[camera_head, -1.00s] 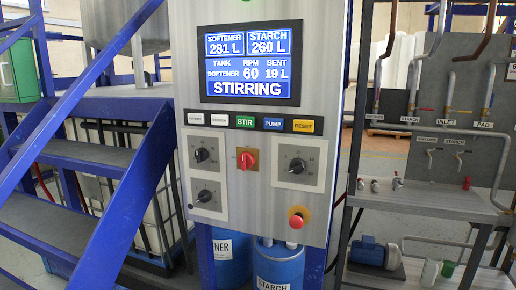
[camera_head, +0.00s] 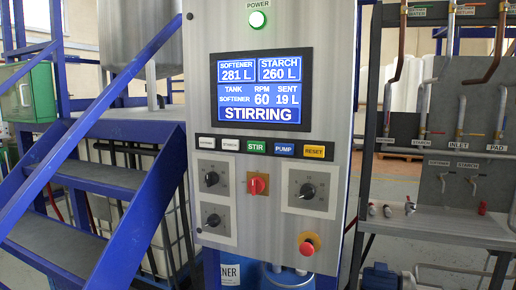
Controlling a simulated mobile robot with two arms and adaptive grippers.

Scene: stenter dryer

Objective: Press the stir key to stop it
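The green STIR key (camera_head: 256,147) sits in the middle of a row of keys on the grey metal control panel (camera_head: 270,270). White SOFTENER and STARCH keys are to its left; a blue PUMP key (camera_head: 285,149) and a yellow RESET key (camera_head: 314,152) are to its right. The screen (camera_head: 261,91) above reads STIRRING, with tank SOFTENER, RPM 60, SENT 19 L, softener 281 L and starch 260 L. Neither of my grippers shows in the head view.
Below the keys are a red switch (camera_head: 257,187), several black dials and a red emergency button (camera_head: 307,247). A green power lamp (camera_head: 257,19) glows on top. Blue stairs (camera_head: 95,170) stand left, and a pipe rack with valves (camera_head: 440,220) stands right.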

